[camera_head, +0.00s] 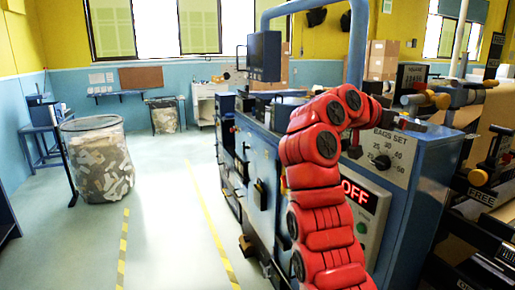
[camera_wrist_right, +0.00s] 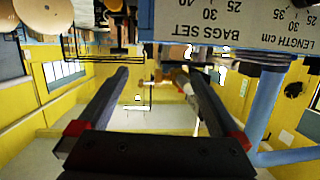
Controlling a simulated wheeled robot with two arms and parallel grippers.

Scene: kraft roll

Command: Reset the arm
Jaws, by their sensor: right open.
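My right arm (camera_head: 318,175), in red segments, rises from the bottom of the head view and bends over at the top, in front of a blue machine (camera_head: 258,165). Its end is near the top of the machine's BAGS SET panel (camera_head: 390,150); the gripper is hard to make out there. In the right wrist view my right gripper (camera_wrist_right: 158,74) is open, its two dark fingers wide apart with nothing between them. The panel also shows upside down at the top of that view (camera_wrist_right: 225,22). My left gripper is not in view.
A blue pipe (camera_head: 357,45) arches above. Machinery with paper rolls (camera_head: 490,120) stands at right. A mesh bin (camera_head: 98,160) stands at left, with clear floor between yellow-striped lines.

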